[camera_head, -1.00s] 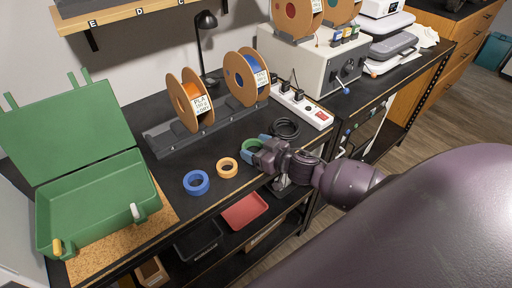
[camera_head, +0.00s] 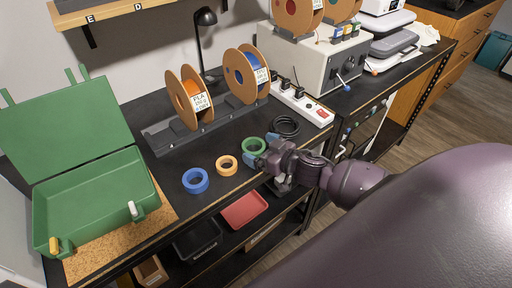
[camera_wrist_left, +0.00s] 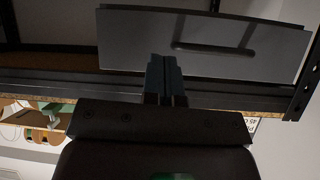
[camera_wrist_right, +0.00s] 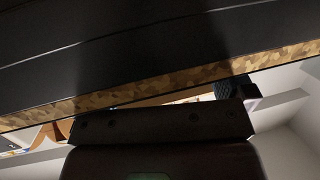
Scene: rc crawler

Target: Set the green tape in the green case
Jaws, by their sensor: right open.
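The green tape (camera_head: 253,146) is a ring lying flat on the dark bench in the head view, right of the orange tape. My right gripper (camera_head: 256,161) is open, with its bluish fingers at the near right side of the green tape; I cannot tell whether they touch it. The green case (camera_head: 95,195) stands at the left with its lid (camera_head: 65,125) raised and its inside empty. My left gripper (camera_wrist_left: 164,78) is seen only in the left wrist view, its fingers together with nothing visible between them, facing a grey panel.
A blue tape (camera_head: 195,181) and an orange tape (camera_head: 227,166) lie between the case and the green tape. Behind are a spool rack (camera_head: 180,137) with two spools, a black cable coil (camera_head: 286,126) and a power strip (camera_head: 306,104). A cork mat (camera_head: 110,250) lies under the case.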

